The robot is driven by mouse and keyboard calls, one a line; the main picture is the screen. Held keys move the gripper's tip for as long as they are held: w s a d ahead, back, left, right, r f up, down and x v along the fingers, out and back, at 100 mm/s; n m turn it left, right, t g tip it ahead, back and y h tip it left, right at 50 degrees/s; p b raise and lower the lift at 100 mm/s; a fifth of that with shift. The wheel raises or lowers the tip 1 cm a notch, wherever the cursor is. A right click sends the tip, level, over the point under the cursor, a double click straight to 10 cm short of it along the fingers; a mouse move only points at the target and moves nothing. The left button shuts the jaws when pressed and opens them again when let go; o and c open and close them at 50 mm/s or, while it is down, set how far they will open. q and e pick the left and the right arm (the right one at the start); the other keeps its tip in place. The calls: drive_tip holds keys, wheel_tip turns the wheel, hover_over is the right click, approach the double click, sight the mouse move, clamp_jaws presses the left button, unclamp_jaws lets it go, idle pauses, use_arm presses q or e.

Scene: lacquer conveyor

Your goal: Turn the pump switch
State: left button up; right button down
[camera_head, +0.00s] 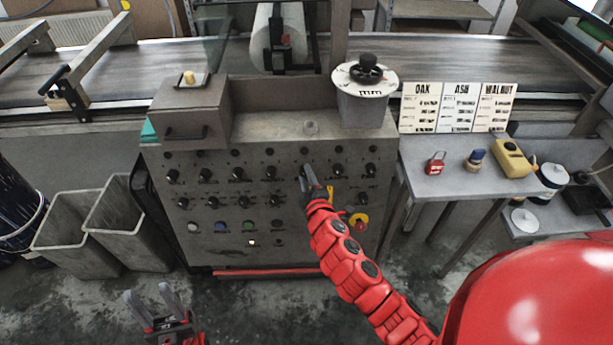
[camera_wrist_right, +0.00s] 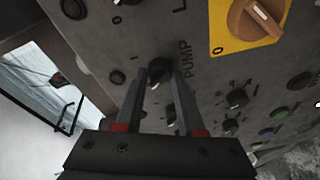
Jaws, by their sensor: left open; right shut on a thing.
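The pump switch (camera_wrist_right: 158,68) is a dark rotary knob on the grey control panel (camera_head: 280,215), with the word PUMP printed beside it in the right wrist view. My right gripper (camera_head: 306,174) is at the panel's upper right part and is shut on the pump switch. In the right wrist view its two fingers (camera_wrist_right: 161,76) stand on either side of the knob. In the head view the gripper mostly hides the knob. My left gripper (camera_head: 152,304) is open and empty, low above the floor at the lower left.
Several similar black knobs (camera_head: 238,174) surround the pump switch. An orange knob on a yellow plate (camera_wrist_right: 250,30) is close by. A side table (camera_head: 440,182) stands right; grey bins (camera_head: 128,225) stand left.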

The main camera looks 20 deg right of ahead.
drive_tip(key=c, duration=0.5)
unclamp_jaws()
drive_tip(key=shift+s, duration=0.1)
drive_tip(key=s+r, duration=0.1)
drive_tip(key=s, duration=0.4)
drive_tip(key=s+a+r+p, duration=0.1)
drive_tip(key=s, duration=1.1)
drive_tip(key=shift+a+r, duration=0.2)
drive_tip(key=shift+r, duration=0.2)
